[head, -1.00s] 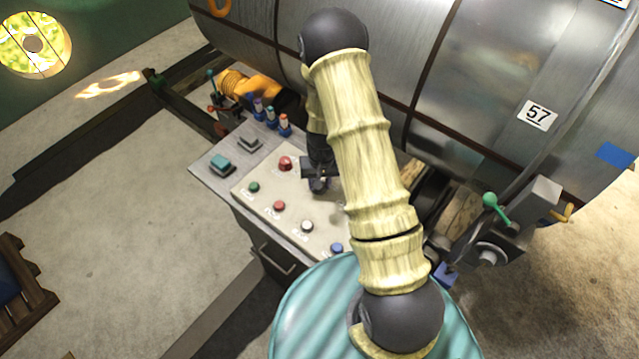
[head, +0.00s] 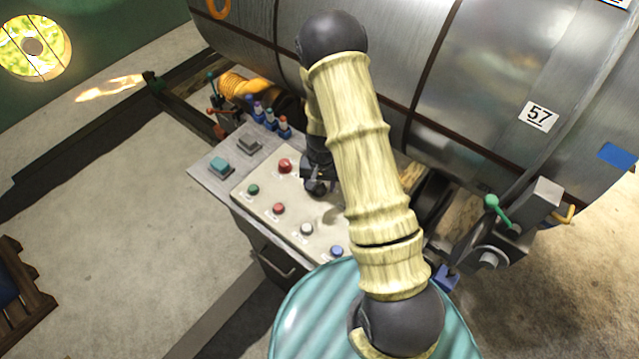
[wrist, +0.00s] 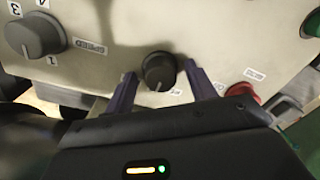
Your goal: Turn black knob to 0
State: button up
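The black knob (wrist: 159,71) is on the pale control panel, in the upper middle of the wrist view. It is round, with a small printed label below it that is too small to read. My gripper (wrist: 160,72) is open, with one purple finger on each side of the knob and a visible gap on both sides. In the head view my gripper (head: 318,187) is low over the panel (head: 262,204), right of the red button. My arm hides the knob there.
A larger grey knob (wrist: 36,35) marked SPEED sits left of the black knob in the wrist view, and a red button (wrist: 242,91) to its right. Several buttons line the panel's front.

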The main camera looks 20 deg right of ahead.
aim_at(322, 186)
jog(key=shift+r, duration=0.15)
notch_tip(322, 186, up, 17)
jog(key=b, duration=0.2)
jog(key=shift+d+b, duration=0.35)
jog(key=shift+s, duration=0.1)
jog(key=shift+r, duration=0.1)
dwell(0.5)
jog(key=s+r+n+t, duration=0.2)
jog(key=s+r+n, duration=0.2)
jog(key=s, duration=1)
jog(key=shift+a+r, duration=0.35)
dwell(0.4)
